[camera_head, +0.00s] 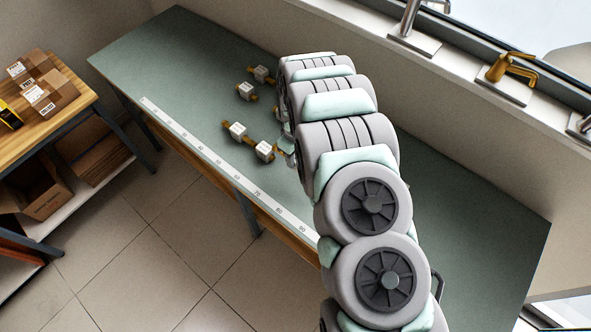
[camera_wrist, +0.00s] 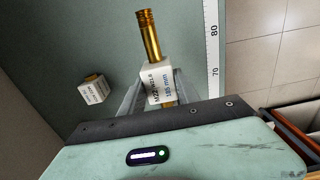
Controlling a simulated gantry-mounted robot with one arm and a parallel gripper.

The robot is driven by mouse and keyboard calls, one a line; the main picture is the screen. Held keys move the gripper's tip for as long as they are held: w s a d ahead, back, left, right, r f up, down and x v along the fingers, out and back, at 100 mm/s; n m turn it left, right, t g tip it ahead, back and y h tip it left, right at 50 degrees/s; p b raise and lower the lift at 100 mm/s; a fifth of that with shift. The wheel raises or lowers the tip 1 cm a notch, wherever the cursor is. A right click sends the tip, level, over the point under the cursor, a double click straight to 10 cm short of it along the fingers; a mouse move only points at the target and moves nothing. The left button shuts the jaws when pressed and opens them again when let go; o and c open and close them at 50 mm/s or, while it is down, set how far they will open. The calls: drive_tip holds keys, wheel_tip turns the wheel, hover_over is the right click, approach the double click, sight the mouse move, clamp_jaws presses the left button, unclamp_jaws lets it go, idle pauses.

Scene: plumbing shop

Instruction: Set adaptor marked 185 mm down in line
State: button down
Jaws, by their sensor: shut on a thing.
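In the wrist view my gripper (camera_wrist: 158,92) is shut on an adaptor (camera_wrist: 157,72), a white block with dark lettering and a blue "185 mm" marking. A long brass threaded end sticks out towards the top of that view, and a little brass shows below the block. It lies roughly parallel to the measuring strip (camera_wrist: 212,50), left of it, near the 70 to 80 marks. In the head view only part of my gripper (camera_head: 287,148) shows beside the arm.
Another white-labelled adaptor (camera_wrist: 93,89) lies left of my gripper in the wrist view. Two more, an upper one (camera_head: 262,74) and a lower one (camera_head: 246,91), lie farther back on the green bench (camera_head: 175,60). Taps line the wall ledge at right. The bench's far left is clear.

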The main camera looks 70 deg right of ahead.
sight(296, 156)
drive_tip(key=shift+f+p, duration=0.9)
drive_tip(key=shift+f, duration=3.55)
drive_tip(key=shift+f, duration=0.2)
drive_tip(key=c, duration=0.9)
unclamp_jaws()
drive_tip(key=shift+r, duration=0.1)
drive_tip(key=shift+w+d+r, duration=0.1)
drive_tip(key=shift+d+r, duration=0.05)
drive_tip(key=shift+r, duration=0.5)
wheel_tip(296, 156, up, 11)
